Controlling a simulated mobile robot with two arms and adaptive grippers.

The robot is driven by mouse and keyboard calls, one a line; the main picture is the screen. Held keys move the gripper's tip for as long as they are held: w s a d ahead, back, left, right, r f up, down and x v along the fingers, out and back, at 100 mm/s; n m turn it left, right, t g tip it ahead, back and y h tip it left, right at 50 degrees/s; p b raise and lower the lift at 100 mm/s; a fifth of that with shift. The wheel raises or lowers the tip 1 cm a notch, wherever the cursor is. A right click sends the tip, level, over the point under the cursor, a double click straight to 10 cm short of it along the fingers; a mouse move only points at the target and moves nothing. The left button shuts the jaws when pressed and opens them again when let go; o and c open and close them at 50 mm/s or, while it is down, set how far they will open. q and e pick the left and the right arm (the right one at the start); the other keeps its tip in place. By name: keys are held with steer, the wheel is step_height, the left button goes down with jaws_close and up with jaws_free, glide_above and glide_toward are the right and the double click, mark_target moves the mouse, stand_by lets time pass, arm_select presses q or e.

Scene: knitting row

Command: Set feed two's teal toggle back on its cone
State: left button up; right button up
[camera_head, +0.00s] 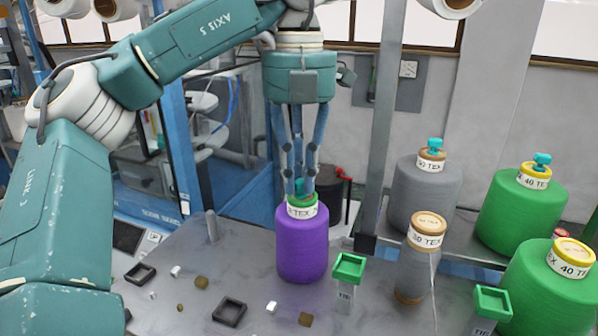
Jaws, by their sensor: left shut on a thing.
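My left gripper (299,186) comes down from above onto the purple cone (302,245), which stands upright on the grey table. Its fingers are closed around a small teal-green piece, apparently the teal toggle (299,188), at the cone's green-rimmed top. The fingers hide most of the piece, so I cannot tell whether it is seated on the cone. Teal toggles also sit on the grey cone (424,195) and the rear green cone (522,215). The slim grey-brown cone (421,262) and the front green cone (545,300) show bare tops. My right gripper is not in view.
Two green square-topped posts (349,262) (492,297) stand at the front right of the purple cone. Black square frames (229,312) (140,273) and small white and brown cubes lie on the table (215,265). A short grey peg (211,226) stands at the left.

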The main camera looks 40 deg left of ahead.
arm_select(q)
steer(key=shift+f, duration=0.35)
stand_by(1.0)
steer(key=o, duration=0.7)
steer(key=shift+o, duration=0.2)
steer(key=shift+r, duration=0.1)
step_height(320, 180, up, 12)
steer(key=shift+w, duration=0.2)
steer(key=shift+a, duration=0.1)
